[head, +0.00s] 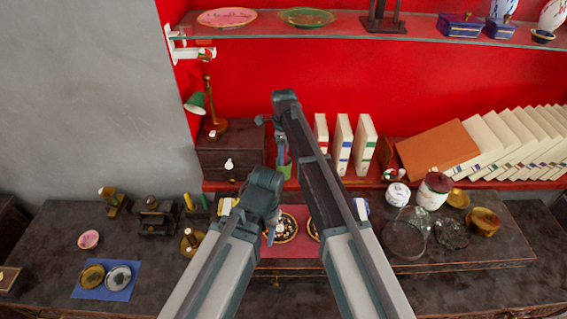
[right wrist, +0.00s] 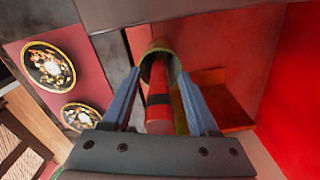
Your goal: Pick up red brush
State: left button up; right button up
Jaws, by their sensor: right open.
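A red cylindrical thing with a black band (right wrist: 158,108), which looks like the red brush, shows in the right wrist view. It lies between the two blue-grey fingers of my right gripper (right wrist: 163,92), with a round dark rim (right wrist: 154,52) around its far part. The fingers are open, one on each side, and do not visibly close on it. In the head view my right gripper (head: 281,145) is above a small green thing (head: 285,170) by the red wall; I cannot make out the brush there. My left gripper (head: 271,232) hangs low over the table, its fingers too small to judge.
Two dark patterned plates with gold rims (right wrist: 50,66) lie on a red mat. White books (head: 343,140) stand right of my right arm. A dark wooden box (head: 232,150) and a green lamp (head: 196,103) are to the left. A glass shelf (head: 350,35) runs above.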

grip_shut()
pick_arm(q)
jog(key=shift+r, duration=0.1)
pick_arm(e)
jog(key=shift+r, duration=0.1)
